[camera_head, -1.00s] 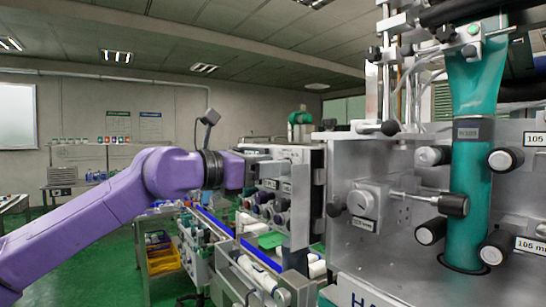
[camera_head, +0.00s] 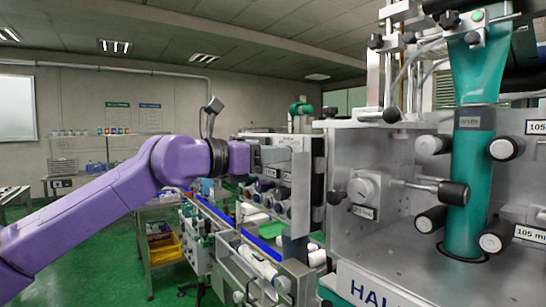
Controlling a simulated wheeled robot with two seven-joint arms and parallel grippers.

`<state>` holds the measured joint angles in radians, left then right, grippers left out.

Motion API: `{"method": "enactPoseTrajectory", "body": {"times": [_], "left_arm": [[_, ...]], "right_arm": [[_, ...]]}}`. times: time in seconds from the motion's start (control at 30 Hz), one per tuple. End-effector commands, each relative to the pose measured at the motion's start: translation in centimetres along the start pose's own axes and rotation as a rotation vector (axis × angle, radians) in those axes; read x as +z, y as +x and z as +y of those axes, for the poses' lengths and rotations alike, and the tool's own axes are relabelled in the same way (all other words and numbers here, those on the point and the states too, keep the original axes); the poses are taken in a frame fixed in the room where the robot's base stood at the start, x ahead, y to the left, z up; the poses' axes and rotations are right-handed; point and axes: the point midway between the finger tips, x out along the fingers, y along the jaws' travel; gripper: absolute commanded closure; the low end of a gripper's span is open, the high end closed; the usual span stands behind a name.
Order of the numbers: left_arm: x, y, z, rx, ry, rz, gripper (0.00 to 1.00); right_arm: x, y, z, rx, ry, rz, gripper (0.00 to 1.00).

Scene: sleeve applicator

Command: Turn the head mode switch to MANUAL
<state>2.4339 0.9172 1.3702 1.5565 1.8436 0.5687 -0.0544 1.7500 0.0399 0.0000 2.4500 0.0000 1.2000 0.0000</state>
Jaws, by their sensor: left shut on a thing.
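The grey control panel (camera_head: 300,200) stands left of the large machine and is seen edge-on, with rows of dark knobs (camera_head: 268,198) and small labels on its face. My left gripper (camera_head: 262,160) is at the upper part of this face, above the visible knobs, shut on what appears to be the head mode switch. The wrist and gripper body cover the switch, so its pointer and the MANUAL marking cannot be seen. My purple left arm reaches in from the lower left. My right gripper is not in view.
The machine housing (camera_head: 400,250) fills the right, with a teal sleeve tube (camera_head: 466,220), a dial (camera_head: 368,188) and protruding black-ended rollers. A conveyor section with white rolls (camera_head: 258,262) is below the panel. A cart with a yellow bin (camera_head: 165,246) stands at left.

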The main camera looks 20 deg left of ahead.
Motion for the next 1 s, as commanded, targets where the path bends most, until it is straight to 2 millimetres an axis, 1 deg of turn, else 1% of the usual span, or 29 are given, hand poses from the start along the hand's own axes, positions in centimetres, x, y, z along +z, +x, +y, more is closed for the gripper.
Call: {"method": "enactPoseTrajectory", "body": {"times": [0.03, 0.6, 0.8, 1.0], "left_arm": [[-0.2, 0.0, 0.0, 0.001, -0.029, -0.002, 1.00], [-0.3, 0.0, 0.1, 0.000, -0.487, -0.002, 1.00], [-0.2, 0.0, 0.1, 0.000, -0.600, -0.001, 1.00], [-0.1, 0.0, 0.1, 0.000, -0.665, -0.002, 1.00]], "right_arm": [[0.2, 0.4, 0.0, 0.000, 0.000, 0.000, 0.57], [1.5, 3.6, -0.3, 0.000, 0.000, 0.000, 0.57], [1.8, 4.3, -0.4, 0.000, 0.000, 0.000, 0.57], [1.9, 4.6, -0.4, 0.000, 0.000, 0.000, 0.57]]}}
